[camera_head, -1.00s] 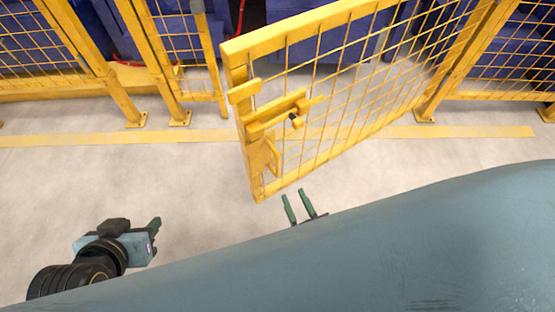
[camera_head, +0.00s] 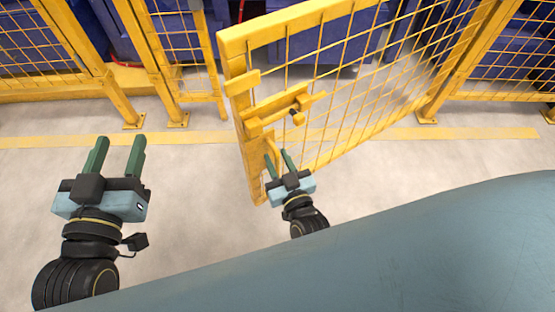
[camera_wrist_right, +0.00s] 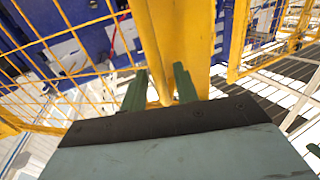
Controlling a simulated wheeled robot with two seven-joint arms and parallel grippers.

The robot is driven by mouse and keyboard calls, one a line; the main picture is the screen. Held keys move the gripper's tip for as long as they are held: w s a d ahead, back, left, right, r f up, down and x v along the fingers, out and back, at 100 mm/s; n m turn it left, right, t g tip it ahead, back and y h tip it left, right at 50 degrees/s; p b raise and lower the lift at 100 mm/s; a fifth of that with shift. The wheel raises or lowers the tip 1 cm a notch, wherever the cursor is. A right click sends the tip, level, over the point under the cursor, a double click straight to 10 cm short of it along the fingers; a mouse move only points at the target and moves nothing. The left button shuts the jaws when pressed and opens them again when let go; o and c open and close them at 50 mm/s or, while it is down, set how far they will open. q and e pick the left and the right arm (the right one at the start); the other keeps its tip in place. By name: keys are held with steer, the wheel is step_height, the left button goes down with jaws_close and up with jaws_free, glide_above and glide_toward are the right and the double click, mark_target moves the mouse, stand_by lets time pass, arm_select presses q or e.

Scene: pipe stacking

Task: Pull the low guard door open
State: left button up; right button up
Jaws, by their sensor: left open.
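The low guard door (camera_head: 231,95) is a yellow frame with wire mesh, standing ajar with its free edge towards me. It carries a latch (camera_head: 278,113) and, below it, an upright yellow handle (camera_head: 272,152). My right gripper (camera_head: 277,153) is at the handle, fingers apart. In the right wrist view, the right gripper's fingers (camera_wrist_right: 160,80) stand either side of a yellow upright part, with contact unclear. My left gripper (camera_head: 119,140) is open and empty, left of the door and apart from it.
Yellow mesh fence panels (camera_head: 65,50) stand left of the doorway, and a yellow post (camera_head: 455,70) stands at the door's right. Blue machinery (camera_head: 350,55) lies behind. The grey floor (camera_head: 200,180) between my left gripper and the door is clear. My blue-grey body fills the lower right.

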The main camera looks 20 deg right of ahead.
arm_select(q)
steer(key=shift+r, duration=0.3)
arm_select(e)
steer(key=shift+w, duration=0.2)
steer(key=shift+c, duration=0.4)
jaws_close()
steer(key=shift+s, duration=0.15)
